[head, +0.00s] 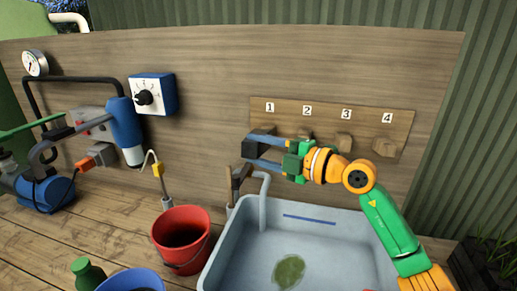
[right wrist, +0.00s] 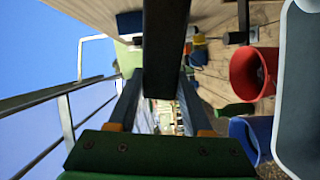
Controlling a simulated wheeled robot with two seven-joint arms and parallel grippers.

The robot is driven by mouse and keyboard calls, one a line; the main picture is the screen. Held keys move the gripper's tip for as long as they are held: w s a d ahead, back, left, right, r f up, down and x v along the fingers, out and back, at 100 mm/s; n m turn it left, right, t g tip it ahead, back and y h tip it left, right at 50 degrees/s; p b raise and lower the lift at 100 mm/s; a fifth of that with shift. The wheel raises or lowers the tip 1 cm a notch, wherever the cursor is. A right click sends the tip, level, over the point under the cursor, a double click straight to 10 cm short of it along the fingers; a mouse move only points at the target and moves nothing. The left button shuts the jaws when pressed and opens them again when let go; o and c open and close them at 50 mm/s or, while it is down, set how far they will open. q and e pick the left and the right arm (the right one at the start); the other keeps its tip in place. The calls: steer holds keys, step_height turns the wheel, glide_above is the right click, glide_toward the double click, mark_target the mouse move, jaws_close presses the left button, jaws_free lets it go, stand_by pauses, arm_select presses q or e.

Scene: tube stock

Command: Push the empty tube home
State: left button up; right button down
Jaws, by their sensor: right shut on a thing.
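My left gripper is not in view.
A pale blue basin (head: 330,216) with a green patch (head: 289,271) lies below my right arm. A red bucket (head: 180,240) stands to its left. A dial box (head: 152,94) and a blue machine (head: 125,130) are at the left. Some planks between them are bare.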

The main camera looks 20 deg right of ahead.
mark_target(264, 144)
steer(key=shift+w+d+f, duration=0.15)
steer(key=shift+w+d, duration=0.3)
steer(key=shift+w, duration=0.25)
steer(key=shift+w+d+f, duration=0.2)
steer(key=shift+w+d, duration=0.25)
steer(key=shift+w, duration=0.2)
steer(key=shift+w+d+f, duration=0.15)
steer(key=shift+w+d, duration=0.3)
steer(key=shift+w, duration=0.25)
stand_by(0.9)
steer(key=shift+p, duration=0.6)
steer(key=shift+w+d+f, duration=0.2)
steer(key=shift+w+d, duration=0.35)
steer(key=shift+w, duration=0.2)
steer(key=shift+w+d+f, duration=0.2)
steer(key=shift+w+d, duration=0.3)
steer(key=shift+w, duration=0.25)
stand_by(0.7)
steer(key=shift+r+b, duration=0.1)
steer(key=shift+b, duration=0.2)
steer(key=shift+d+p, duration=0.1)
steer(key=shift+p, duration=0.55)
stand_by(1.3)
